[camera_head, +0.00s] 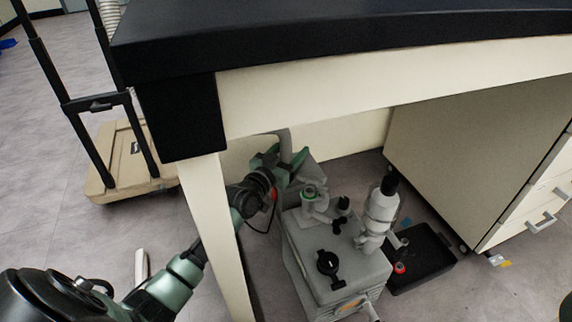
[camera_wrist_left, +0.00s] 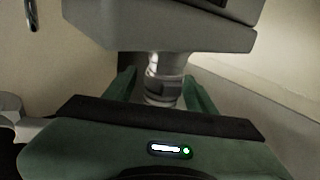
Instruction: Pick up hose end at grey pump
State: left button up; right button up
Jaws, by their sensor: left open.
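The grey pump (camera_head: 335,265) stands on the floor under the bench, with fittings on its top. A grey hose-like piece (camera_head: 285,143) shows behind it, beside my left gripper (camera_head: 285,160). My left arm reaches past the bench leg to this spot. In the left wrist view my left gripper (camera_wrist_left: 163,88) is open, with a green finger on each side of a silver-grey cylindrical end piece (camera_wrist_left: 163,80). I cannot tell whether the fingers touch it. A grey body (camera_wrist_left: 160,35) lies just beyond it. The palm hides the near part of the piece. My right gripper is not in view.
The black bench top (camera_head: 340,35) overhangs the pump, and a pale bench leg (camera_head: 215,230) stands close to my left arm. A drawer cabinet (camera_head: 470,150) is at right. A black tray (camera_head: 425,262) lies beside the pump. A beige wheeled cart (camera_head: 120,160) stands at left.

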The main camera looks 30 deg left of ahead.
pick_arm(q)
jog(key=shift+c, duration=0.4)
grip_shut()
jog(key=shift+r, duration=0.1)
